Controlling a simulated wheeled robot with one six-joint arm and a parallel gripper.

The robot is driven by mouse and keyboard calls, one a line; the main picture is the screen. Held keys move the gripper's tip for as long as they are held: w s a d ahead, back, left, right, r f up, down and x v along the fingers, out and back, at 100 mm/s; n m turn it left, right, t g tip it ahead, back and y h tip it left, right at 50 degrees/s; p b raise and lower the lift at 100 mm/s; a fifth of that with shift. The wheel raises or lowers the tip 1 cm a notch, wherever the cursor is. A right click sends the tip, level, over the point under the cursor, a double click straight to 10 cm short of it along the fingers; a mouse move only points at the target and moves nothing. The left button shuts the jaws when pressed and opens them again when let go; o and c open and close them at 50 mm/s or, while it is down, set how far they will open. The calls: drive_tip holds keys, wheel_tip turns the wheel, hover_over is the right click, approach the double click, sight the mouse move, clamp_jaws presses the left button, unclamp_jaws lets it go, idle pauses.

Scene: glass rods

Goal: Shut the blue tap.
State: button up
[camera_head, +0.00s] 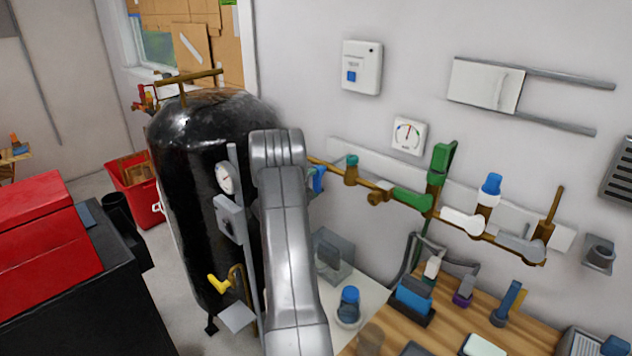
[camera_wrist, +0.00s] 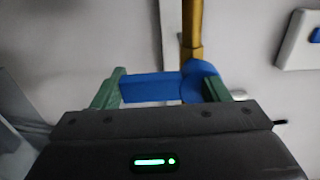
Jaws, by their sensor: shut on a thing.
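The blue tap (camera_wrist: 150,88) fills the middle of the wrist view. Its flat blue lever runs sideways in the picture, from a rounded blue hub at its right end. A brass pipe (camera_wrist: 192,35) meets the hub from above, and the lever lies crosswise to it. My gripper (camera_wrist: 163,86) is shut on the blue tap, with one green finger at each end of it. In the head view only a small part of the blue tap (camera_head: 319,179) shows beside my arm.
A green-handled tap (camera_head: 410,199), a white-handled one (camera_head: 462,221) and a grey-handled one (camera_head: 520,246) sit along the same brass pipe to the right. A black tank (camera_head: 195,190) stands close left of my arm. The wooden bench (camera_head: 455,325) below holds several small items.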

idle(0.3)
drive_tip(key=o, duration=1.4)
drive_tip(key=shift+a, duration=0.1)
drive_tip(key=b+v, duration=0.3)
drive_tip(key=v, duration=1)
drive_tip(key=shift+s+a, duration=0.25)
drive_tip(key=shift+s, duration=0.05)
drive_tip(key=p+x, duration=0.3)
drive_tip(key=x, duration=1.1)
drive_tip(key=shift+s+a, duration=0.1)
